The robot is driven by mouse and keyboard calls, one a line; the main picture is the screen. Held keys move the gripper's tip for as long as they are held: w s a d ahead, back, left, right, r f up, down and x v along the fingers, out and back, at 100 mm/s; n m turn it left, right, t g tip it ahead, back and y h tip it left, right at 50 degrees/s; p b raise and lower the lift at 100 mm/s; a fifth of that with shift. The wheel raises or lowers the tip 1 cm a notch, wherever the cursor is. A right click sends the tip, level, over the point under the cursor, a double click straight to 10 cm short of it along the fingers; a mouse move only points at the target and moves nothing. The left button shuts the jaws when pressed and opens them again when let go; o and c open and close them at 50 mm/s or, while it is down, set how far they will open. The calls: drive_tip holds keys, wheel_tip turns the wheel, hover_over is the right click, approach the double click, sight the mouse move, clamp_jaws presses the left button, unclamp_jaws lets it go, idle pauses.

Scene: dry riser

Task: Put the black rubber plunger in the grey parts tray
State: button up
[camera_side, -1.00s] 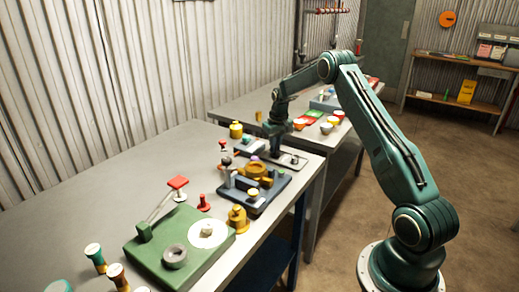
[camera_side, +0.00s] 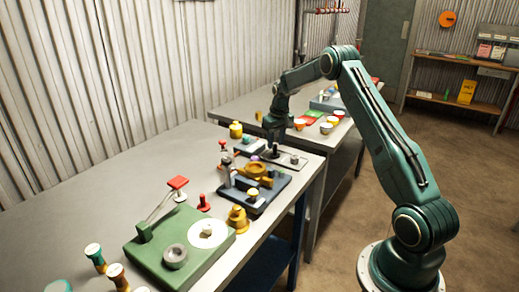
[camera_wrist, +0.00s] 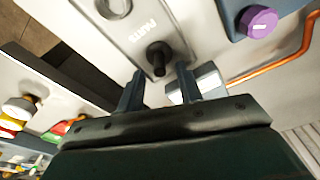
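The black rubber plunger (camera_side: 276,150) stands upright in the grey parts tray (camera_side: 302,165), near one end of it. My gripper (camera_side: 274,138) is just above the plunger. In the wrist view my gripper (camera_wrist: 159,80) has its two fingers apart with nothing held between them, and the plunger shows just beyond the fingertips. The plunger's lower part is hard to make out.
A small grey round part (camera_side: 294,159) sits in the same tray. A dark fixture (camera_side: 270,192) with a brass part stands close by, and a green block (camera_side: 205,245) is nearer the camera. The bench's back left is clear.

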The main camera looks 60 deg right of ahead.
sight(277, 156)
wheel_tip(277, 156, up, 10)
drive_tip(key=s, duration=0.1)
drive_tip(key=shift+a, duration=0.25)
drive_tip(key=shift+a, duration=0.1)
idle(0.5)
drive_tip(key=s+a+r+n+t, duration=0.1)
drive_tip(key=s+a+r, duration=0.5)
drive_tip(key=a, duration=0.4)
drive_tip(key=s+a+r+n+t, duration=0.1)
drive_tip(key=s+a+r, duration=0.2)
drive_tip(key=a+r, duration=0.65)
drive_tip(key=s+a+f+n+t, duration=0.1)
drive_tip(key=s+a+f, duration=0.1)
drive_tip(key=s+a, duration=0.5)
drive_tip(key=s+a+f+n+t, duration=0.1)
drive_tip(key=s+a, duration=0.6)
drive_tip(key=s, duration=0.8)
drive_tip(key=shift+f+n+y, duration=0.3)
drive_tip(key=shift+f, duration=0.15)
drive_tip(key=shift+a, duration=0.1)
